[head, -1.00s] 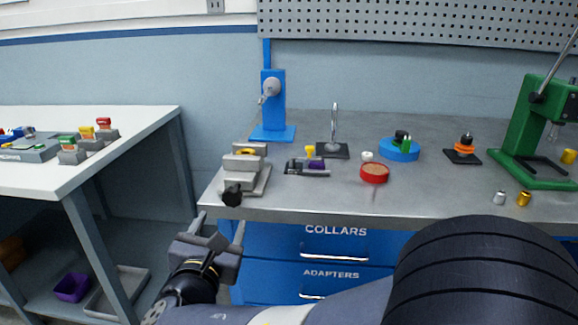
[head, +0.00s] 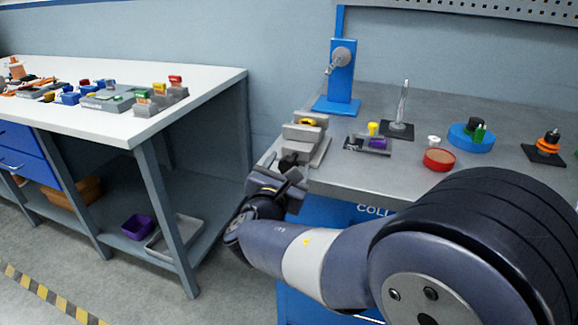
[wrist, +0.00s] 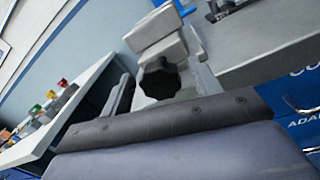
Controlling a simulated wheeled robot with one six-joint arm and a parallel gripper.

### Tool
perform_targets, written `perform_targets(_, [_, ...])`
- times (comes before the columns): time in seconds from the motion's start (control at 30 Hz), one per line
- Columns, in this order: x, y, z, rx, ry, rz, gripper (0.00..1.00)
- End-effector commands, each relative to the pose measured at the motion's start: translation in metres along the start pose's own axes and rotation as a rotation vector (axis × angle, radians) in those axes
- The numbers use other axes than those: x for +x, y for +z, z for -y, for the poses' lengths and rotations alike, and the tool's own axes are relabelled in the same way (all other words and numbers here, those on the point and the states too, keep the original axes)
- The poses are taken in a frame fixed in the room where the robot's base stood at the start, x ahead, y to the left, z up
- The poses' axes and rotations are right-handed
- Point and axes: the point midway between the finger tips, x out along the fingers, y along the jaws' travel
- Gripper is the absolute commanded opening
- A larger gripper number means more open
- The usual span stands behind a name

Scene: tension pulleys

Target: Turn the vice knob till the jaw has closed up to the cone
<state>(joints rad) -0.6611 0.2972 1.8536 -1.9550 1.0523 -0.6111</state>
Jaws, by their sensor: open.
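The grey vice (head: 303,133) sits at the left front corner of the metal bench. Its black knob (head: 288,160) faces the bench's front edge. A yellow piece (head: 308,121), likely the cone, shows between the vice's blocks; its lower part is hidden, and I cannot tell the gap to the jaw. My gripper (head: 281,178) is at the knob, in front of the vice. In the wrist view the lobed knob (wrist: 160,80) lies ahead of the palm, between the two fingers (wrist: 163,92), which stand apart. I cannot tell whether either finger touches it.
A blue stand (head: 341,75) is behind the vice. A small grey fixture with yellow and purple parts (head: 376,142) and a red round dish (head: 438,159) lie to its right. A white table (head: 190,82) with several parts stands left, across a gap.

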Motion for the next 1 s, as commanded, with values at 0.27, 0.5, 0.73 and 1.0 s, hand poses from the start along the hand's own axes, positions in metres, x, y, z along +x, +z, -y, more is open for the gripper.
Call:
perform_targets(0.27, [0.0097,-0.0002,0.0002,0.0,0.0,-0.001,0.59])
perform_targets(0.5, [0.0093,-0.0001,0.0003,0.0,0.0,-0.001,0.51])
perform_targets(0.73, [0.0092,0.0,0.0004,0.0,0.0,0.0,0.32])
perform_targets(1.0, [0.0092,-0.0002,0.0004,0.001,0.0,0.0,0.15])
